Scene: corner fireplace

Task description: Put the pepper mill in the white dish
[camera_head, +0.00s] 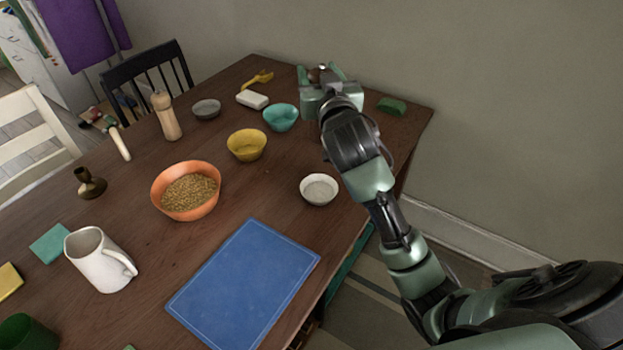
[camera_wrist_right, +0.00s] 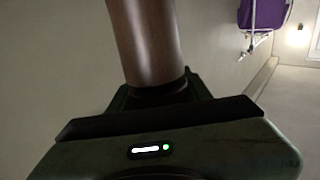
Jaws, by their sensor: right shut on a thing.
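My right gripper (camera_head: 318,76) is shut on a brown, smooth, cylindrical thing, which I take to be the pepper mill (camera_wrist_right: 147,40). In the head view only its brown top (camera_head: 317,72) shows between the fingers, near the table's far right end. In the right wrist view it stands out from the jaws, its far end cut off. The white dish (camera_head: 319,200), a small round bowl with a pale grey inside, stands on the table nearer to me than the gripper. My left gripper is not in view.
A teal bowl (camera_head: 281,118) and a yellow bowl (camera_head: 246,146) stand left of my right arm. A pale wooden mill-shaped thing (camera_head: 166,118), an orange bowl of grain (camera_head: 160,196) and a white jug (camera_head: 95,262) are further left. A blue board (camera_head: 245,285) lies in front.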

